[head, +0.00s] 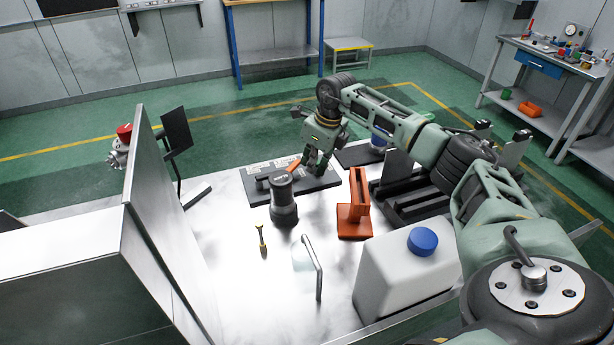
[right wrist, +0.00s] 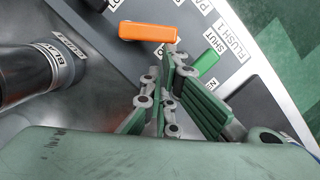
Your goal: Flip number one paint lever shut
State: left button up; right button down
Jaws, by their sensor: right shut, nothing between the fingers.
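A dark panel with white labels (head: 312,182) lies on the metal table. An orange lever (right wrist: 147,32) is on it, seen from above in the right wrist view, and it also shows in the head view (head: 294,166). A green lever (right wrist: 207,63) sits by labels reading "SHUT" and "FLUSH 1". A label starting "PA" is cut off, so I cannot read which paint lever the orange one is. My right gripper (head: 317,168) is shut and empty, just right of the orange lever, fingers pointing down at the panel. Its fingers (right wrist: 170,88) hide part of the panel. My left gripper is out of view.
A dark cylinder (head: 283,200) labelled "BLACK" stands left of the panel's front. An orange bracket (head: 354,215), a white jug with blue cap (head: 405,275) and a small yellow tool (head: 261,238) are nearer. A tall metal plate (head: 160,230) stands left.

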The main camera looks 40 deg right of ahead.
jog(key=shift+s+a+p, duration=0.2)
jog(key=shift+a+p, duration=0.15)
jog(key=shift+a, duration=0.45)
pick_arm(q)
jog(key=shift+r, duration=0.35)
